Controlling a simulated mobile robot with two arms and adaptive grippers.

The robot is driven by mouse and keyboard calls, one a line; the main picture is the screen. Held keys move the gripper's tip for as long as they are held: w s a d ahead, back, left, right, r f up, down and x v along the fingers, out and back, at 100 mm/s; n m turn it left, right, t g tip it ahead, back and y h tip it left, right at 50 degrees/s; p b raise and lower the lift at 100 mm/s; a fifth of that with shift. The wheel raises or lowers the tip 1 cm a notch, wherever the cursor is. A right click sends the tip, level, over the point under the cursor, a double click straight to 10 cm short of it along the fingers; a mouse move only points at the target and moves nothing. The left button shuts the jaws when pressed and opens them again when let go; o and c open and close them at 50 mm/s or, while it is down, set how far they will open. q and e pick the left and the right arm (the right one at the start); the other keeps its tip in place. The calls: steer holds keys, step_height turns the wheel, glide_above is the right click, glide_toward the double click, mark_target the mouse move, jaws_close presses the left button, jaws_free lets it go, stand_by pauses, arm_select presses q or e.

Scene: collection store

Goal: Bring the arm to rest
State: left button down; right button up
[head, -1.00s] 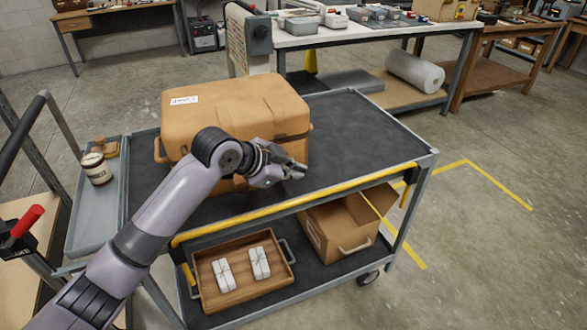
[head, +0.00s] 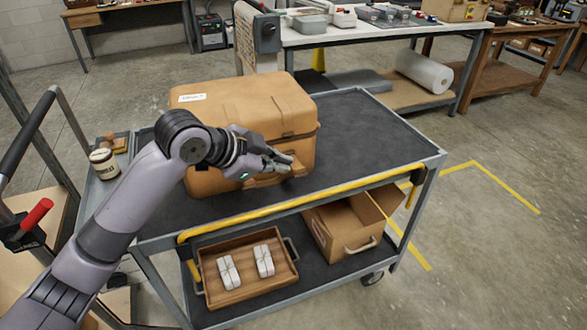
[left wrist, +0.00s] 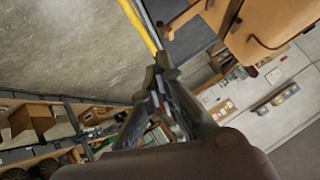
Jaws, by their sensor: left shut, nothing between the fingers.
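My left gripper (head: 283,163) is in front of the tan case (head: 245,103) in the head view, over the near side of the cart's top. It is shut and empty. In the left wrist view the closed fingers (left wrist: 160,85) point up the picture with nothing between them, and part of the tan case (left wrist: 275,22) shows at the upper right. In the head view my forearm and gripper hide part of the case's front. I cannot tell whether the gripper touches the case. My right gripper is not in view.
The grey cart (head: 375,130) has a yellow front bar (head: 290,205). Its lower shelf holds a wooden tray (head: 220,301) with two white bundles and an open cardboard box (head: 345,228). A jar (head: 103,162) stands at left. The cart top's right side and the floor at right are clear.

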arm_select(q)
steer(key=s+a+f+n+y, duration=0.1)
steer(key=s+a+f+n, duration=0.3)
steer(key=s+f, duration=0.35)
steer(key=s+a+f+n+y, duration=0.1)
steer(key=s+a+f+n, duration=0.4)
steer(key=f, duration=0.4)
steer(key=s+a+f+n+g+y, duration=0.1)
steer(key=s+a+f+n+y, duration=0.1)
steer(key=s+a+f, duration=0.3)
steer(key=s+a+f+n+g+y, duration=0.1)
steer(key=s+a+f+n+y, duration=0.15)
steer(key=s, duration=0.55)
steer(key=s+a+f+n+y, duration=0.1)
steer(key=s+a+f+n, duration=0.15)
steer(key=s+a, duration=0.3)
step_height(320, 180, down, 22)
steer(key=d+m+g+p, duration=0.1)
steer(key=p, duration=0.1)
steer(key=s+a+f+g+p, duration=0.1)
steer(key=s+a+f, duration=0.2)
steer(key=s+f, duration=1.4)
steer(key=shift+s+m+g, duration=0.3)
steer(key=shift+s+g, duration=0.1)
steer(key=shift+s, duration=0.3)
steer(key=shift+f, duration=0.1)
